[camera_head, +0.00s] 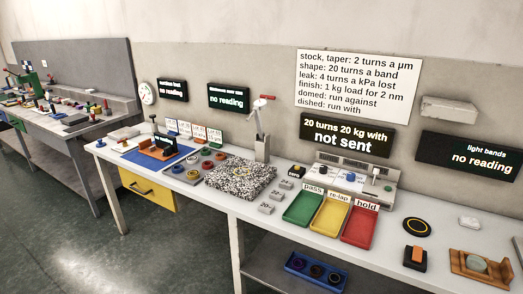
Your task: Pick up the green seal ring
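A blue tray (291,271) on the lower shelf holds dark rings, whose exact colours I cannot tell. At the right, a tan block (462,275) carries a pale greenish round piece (476,263); I cannot tell whether it is a ring. Neither of my grippers is in view.
Green (300,222), yellow (329,228) and red (359,239) trays stand mid-bench, labelled pass, re-lap and hold. A speckled slab (240,178) lies left of them, with an upright lever post (262,148) behind it. A black-and-gold disc (416,227) lies to the right.

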